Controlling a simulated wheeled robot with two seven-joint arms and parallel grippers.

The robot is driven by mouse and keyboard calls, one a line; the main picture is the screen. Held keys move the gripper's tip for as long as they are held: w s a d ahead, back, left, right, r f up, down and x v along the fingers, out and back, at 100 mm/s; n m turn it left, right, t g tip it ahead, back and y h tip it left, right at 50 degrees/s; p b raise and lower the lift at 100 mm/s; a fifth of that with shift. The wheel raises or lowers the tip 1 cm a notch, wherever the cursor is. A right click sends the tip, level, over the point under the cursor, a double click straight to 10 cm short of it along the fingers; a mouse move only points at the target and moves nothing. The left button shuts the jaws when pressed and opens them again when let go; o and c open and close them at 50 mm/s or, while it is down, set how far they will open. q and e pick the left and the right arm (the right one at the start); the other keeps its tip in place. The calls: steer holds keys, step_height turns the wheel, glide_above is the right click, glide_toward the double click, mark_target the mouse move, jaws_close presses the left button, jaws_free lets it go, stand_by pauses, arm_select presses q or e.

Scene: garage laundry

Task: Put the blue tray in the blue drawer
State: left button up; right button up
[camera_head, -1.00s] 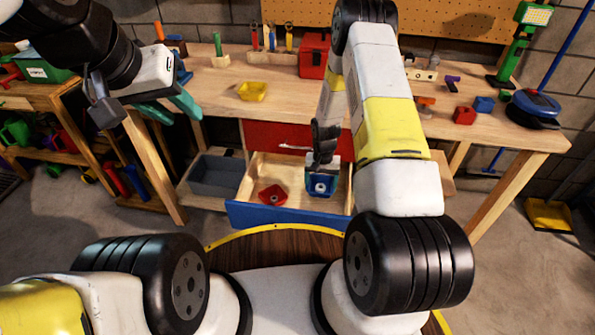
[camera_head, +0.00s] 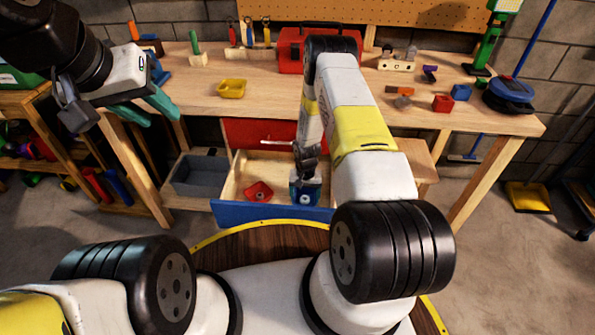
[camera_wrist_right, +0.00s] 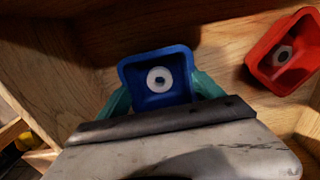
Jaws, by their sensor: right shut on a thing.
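The blue tray (camera_head: 305,197) holds a pale ring-shaped part and is at the right side inside the open blue drawer (camera_head: 262,212). In the right wrist view the blue tray (camera_wrist_right: 150,97) is between the green fingers of my right gripper (camera_wrist_right: 162,94), which is shut on it. In the head view the right gripper (camera_head: 304,176) reaches down into the drawer, its fingers mostly hidden. I cannot tell whether the tray touches the drawer floor. My left gripper (camera_head: 158,112) is open and empty, left of the workbench front.
A red tray (camera_head: 258,190) lies in the drawer left of the blue one; it also shows in the wrist view (camera_wrist_right: 290,72). A red drawer (camera_head: 250,132) is above. A grey bin (camera_head: 198,177) stands left. A yellow tray (camera_head: 231,89) is on the workbench (camera_head: 330,98).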

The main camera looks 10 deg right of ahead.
steer(key=o, duration=1.3)
steer(key=shift+f, duration=0.1)
steer(key=shift+o, duration=0.2)
steer(key=s+r+n+t, duration=0.1)
steer(key=s+r, duration=0.1)
steer(key=r, duration=1.9)
steer(key=s+r+t, duration=0.2)
steer(key=r, duration=2)
steer(key=s+a+r+n+t+y, duration=0.1)
steer(key=s+r, duration=0.6)
steer(key=s, duration=0.3)
steer(key=s+a+r+n+t+y, duration=0.1)
steer(key=s+r+t, duration=0.1)
steer(key=s+r, duration=0.6)
steer(key=shift+s+r+n, duration=0.25)
steer(key=shift+s+n, duration=0.15)
steer(key=shift+s, duration=1.1)
